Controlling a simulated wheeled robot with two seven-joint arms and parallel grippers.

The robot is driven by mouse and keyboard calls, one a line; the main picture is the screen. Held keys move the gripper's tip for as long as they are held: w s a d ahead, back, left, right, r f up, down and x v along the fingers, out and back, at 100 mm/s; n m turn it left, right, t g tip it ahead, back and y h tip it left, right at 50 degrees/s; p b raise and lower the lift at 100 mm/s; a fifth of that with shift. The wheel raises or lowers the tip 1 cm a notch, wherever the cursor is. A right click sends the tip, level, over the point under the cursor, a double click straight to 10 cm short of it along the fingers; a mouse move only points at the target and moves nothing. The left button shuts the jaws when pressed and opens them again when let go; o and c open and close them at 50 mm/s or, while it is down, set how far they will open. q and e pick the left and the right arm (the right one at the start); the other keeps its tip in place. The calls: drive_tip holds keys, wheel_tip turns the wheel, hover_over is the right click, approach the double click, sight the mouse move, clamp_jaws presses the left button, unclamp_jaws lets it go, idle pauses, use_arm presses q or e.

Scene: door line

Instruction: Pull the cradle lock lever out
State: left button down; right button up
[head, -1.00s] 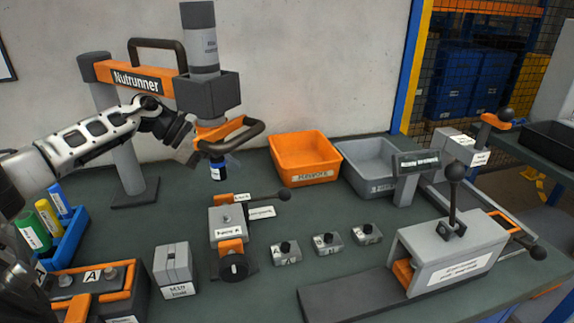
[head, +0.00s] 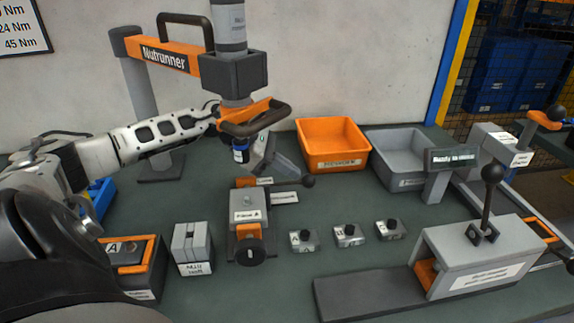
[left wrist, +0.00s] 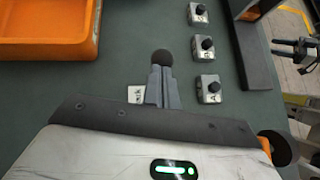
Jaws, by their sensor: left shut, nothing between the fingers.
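A grey and orange fixture (head: 247,205) with a white label stands mid-bench. A dark lever runs right from its back to a black ball knob (head: 308,181); I take this as the cradle lock lever. In the head view my left gripper (head: 294,170) reaches behind the nutrunner handle, its grey fingers pointing down right towards the knob. In the left wrist view the fingers (left wrist: 162,74) are closed together and empty, with the black knob (left wrist: 162,56) just past their tips. I cannot tell whether they touch. The lever's rod is mostly hidden there.
The nutrunner (head: 235,70) hangs over my left wrist. An orange bin (head: 332,160) and a grey bin (head: 385,178) stand behind the knob. Several small black-knobbed blocks (head: 348,236) sit in front. A larger fixture with an upright lever (head: 488,205) is at right.

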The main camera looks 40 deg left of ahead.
use_arm(q)
drive_tip(key=shift+w+d+b, duration=0.6)
drive_tip(key=shift+w+d, duration=0.05)
drive_tip(key=shift+d, duration=0.1)
